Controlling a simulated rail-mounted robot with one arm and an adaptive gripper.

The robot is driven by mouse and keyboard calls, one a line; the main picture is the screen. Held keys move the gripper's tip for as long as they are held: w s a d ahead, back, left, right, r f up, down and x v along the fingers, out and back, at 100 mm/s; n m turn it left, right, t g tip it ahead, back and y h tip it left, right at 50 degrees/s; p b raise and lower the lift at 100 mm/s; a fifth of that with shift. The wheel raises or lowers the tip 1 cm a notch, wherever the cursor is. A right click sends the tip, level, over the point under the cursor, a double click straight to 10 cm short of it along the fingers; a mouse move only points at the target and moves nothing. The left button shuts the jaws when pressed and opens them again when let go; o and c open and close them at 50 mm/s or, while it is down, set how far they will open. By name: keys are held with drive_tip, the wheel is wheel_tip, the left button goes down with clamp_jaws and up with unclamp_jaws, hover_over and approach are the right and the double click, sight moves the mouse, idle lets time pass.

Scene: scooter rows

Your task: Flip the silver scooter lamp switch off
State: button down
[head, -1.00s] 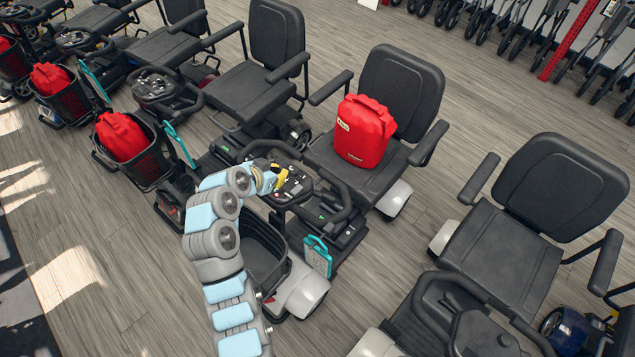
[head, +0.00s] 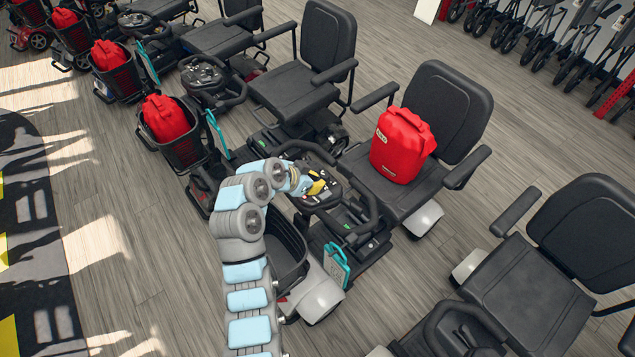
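The silver scooter (head: 322,299) stands in the middle, with silver-grey fenders, a black seat and an empty-looking black front basket (head: 289,262). Its control console (head: 323,197) sits between the looped black handlebars. My arm reaches over the basket from below, and my gripper (head: 314,188) is at the console, with a yellow part showing over its left half. The gripper's fingers are too small and too covered to tell open from shut. The lamp switch cannot be made out, and its position cannot be told. A red bag (head: 400,147) rests on this scooter's seat.
Another scooter (head: 534,290) stands close on the right. A row of scooters runs to the upper left, several with red bags (head: 167,119) in their baskets. A teal tag (head: 337,265) hangs beside the silver scooter's basket. Open wood floor (head: 150,240) lies at left.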

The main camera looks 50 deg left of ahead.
drive_tip(key=p, duration=0.1)
hover_over(329, 195)
drive_tip(key=f, duration=0.5)
drive_tip(key=shift+s, duration=0.2)
drive_tip(key=f, duration=0.2)
drive_tip(key=shift+w+d+f+p, duration=0.1)
drive_tip(key=shift+w+f+p, duration=0.2)
drive_tip(key=shift+f, duration=0.1)
drive_tip(key=shift+s+f, duration=0.1)
drive_tip(key=shift+f, duration=0.95)
